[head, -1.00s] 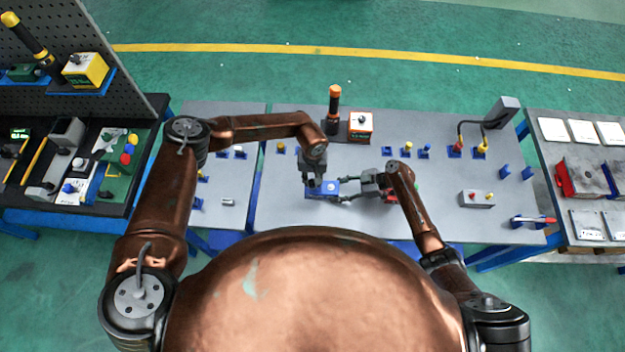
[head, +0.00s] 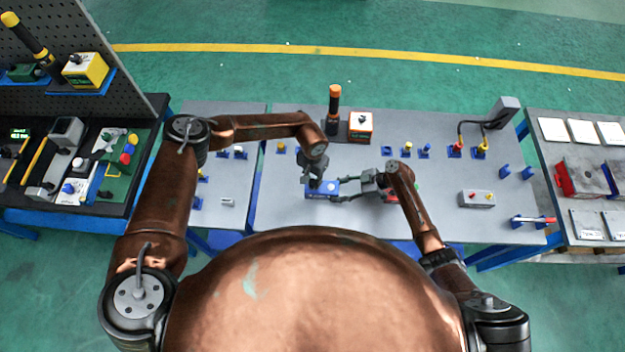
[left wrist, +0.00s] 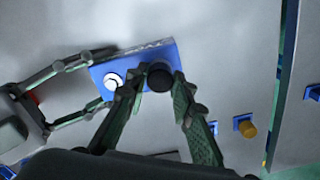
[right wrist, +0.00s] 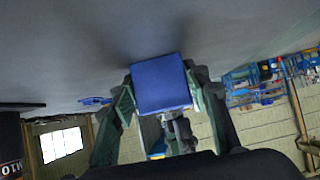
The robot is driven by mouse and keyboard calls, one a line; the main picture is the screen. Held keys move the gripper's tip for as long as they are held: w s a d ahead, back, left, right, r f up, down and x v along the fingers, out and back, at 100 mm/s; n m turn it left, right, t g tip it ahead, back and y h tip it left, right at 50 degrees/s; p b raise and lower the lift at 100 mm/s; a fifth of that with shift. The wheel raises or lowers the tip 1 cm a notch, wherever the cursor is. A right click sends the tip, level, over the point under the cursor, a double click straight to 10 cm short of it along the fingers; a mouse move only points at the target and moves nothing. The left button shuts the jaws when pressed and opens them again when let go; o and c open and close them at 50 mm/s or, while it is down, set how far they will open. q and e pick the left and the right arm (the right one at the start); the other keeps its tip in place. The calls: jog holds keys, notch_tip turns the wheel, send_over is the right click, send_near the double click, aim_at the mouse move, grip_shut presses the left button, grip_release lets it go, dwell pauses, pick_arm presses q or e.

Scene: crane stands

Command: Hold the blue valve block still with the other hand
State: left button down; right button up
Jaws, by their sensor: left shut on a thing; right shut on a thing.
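The blue valve block (head: 312,194) sits at the front middle of the grey table. In the left wrist view the block (left wrist: 133,64) carries a white round cap (left wrist: 113,81) and a black knob (left wrist: 160,76). My left gripper (head: 317,183) points down over the block. Its fingers (left wrist: 156,88) are shut on the black knob, one on each side. My right gripper (head: 339,194) reaches in from the right and is shut on the block's end. In the right wrist view the block's blue face (right wrist: 160,85) fills the space between the fingers.
An orange-topped black cylinder (head: 334,107) and an orange-and-white box (head: 360,125) stand behind. Small blue fixtures (head: 424,151) line the back. A grey button box (head: 477,199) is at the right.

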pick_arm(q)
jog(key=m, duration=0.4)
jog(key=c, duration=1.6)
grip_release()
jog(key=shift+c, duration=0.7)
